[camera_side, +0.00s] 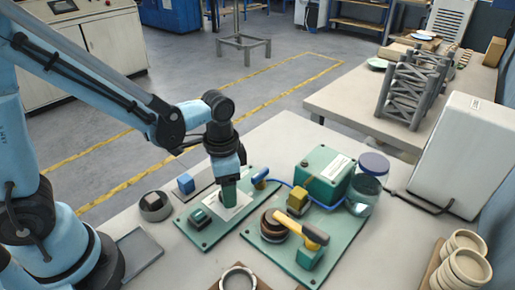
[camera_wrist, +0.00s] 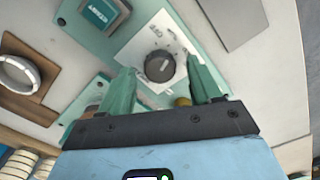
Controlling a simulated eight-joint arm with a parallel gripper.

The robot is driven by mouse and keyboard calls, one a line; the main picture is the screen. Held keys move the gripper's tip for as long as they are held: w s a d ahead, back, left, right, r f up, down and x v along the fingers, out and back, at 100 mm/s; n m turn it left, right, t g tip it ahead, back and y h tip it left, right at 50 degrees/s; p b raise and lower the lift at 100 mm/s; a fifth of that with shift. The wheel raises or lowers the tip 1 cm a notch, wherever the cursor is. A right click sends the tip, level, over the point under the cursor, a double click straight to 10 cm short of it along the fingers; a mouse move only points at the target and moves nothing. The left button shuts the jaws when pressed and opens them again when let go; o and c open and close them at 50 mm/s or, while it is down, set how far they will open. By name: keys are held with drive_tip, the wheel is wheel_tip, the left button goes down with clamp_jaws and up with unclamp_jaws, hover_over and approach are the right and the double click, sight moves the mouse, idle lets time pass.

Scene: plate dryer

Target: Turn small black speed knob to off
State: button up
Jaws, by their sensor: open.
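The small black speed knob (camera_wrist: 160,66) shows in the wrist view as a round dark dial with a pale pointer line. It sits on a white marked label plate (camera_wrist: 138,50) on a green panel. My gripper (camera_wrist: 159,70) is open, with one green finger on each side of the knob in that view. I cannot tell whether the fingers touch it. In the side view my gripper (camera_side: 229,197) points down over the white label plate (camera_side: 238,211), and the fingers hide the knob.
A green box (camera_side: 323,178) and a yellow-handled valve (camera_side: 300,230) stand right of the panel. A glass jar (camera_side: 366,186) is farther right. The table front-left is mostly bare.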

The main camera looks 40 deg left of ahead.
drive_tip(key=shift+f, duration=0.3)
drive_tip(key=c, duration=1)
drive_tip(key=shift+c, duration=0.2)
drive_tip(key=shift+n, duration=0.3)
drive_tip(key=n, duration=0.3)
drive_tip(key=shift+n, duration=2.2)
